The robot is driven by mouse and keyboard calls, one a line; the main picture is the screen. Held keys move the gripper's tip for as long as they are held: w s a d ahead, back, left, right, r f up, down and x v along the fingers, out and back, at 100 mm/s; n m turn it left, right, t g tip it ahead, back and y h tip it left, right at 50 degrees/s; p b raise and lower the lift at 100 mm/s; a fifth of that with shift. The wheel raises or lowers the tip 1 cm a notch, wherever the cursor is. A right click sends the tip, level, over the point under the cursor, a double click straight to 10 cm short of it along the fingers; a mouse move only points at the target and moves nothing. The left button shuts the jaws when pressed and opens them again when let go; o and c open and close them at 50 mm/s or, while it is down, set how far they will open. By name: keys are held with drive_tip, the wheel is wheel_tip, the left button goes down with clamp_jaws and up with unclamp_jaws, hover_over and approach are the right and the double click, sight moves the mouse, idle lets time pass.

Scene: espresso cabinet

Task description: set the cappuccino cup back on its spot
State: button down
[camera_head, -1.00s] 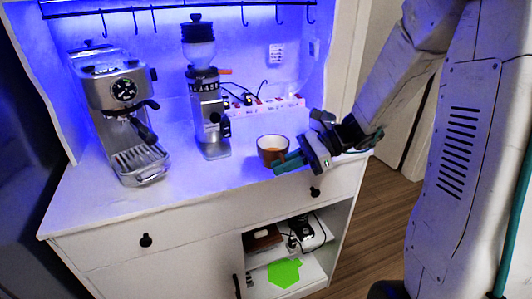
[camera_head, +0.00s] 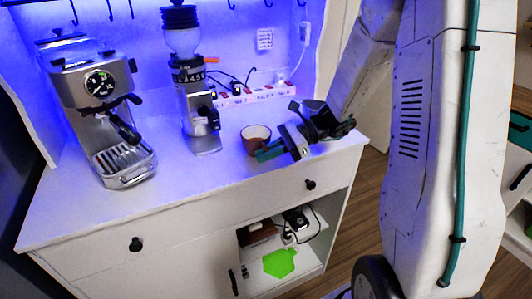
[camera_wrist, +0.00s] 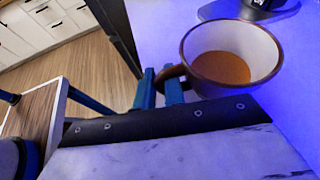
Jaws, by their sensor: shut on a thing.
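The cappuccino cup (camera_head: 256,133), white inside with a brown rim and a brown drink in it, is at the right part of the white counter (camera_head: 110,208). It looks upright; I cannot tell whether it rests on the counter or hangs just above it. In the wrist view the cup (camera_wrist: 232,60) fills the upper right. My gripper (camera_head: 270,154) reaches in from the right, at the cup's front side. In the wrist view its teal fingers (camera_wrist: 159,88) are closed on the cup's brown handle.
A coffee grinder (camera_head: 200,118) stands left of the cup, and an espresso machine (camera_head: 105,110) further left. A power strip (camera_head: 255,92) lies along the back wall. A bright green patch (camera_head: 280,263) lies on the low open shelf. Counter front of the grinder is clear.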

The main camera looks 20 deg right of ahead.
drive_tip(key=shift+f, duration=0.15)
drive_tip(key=c, duration=1.5)
unclamp_jaws()
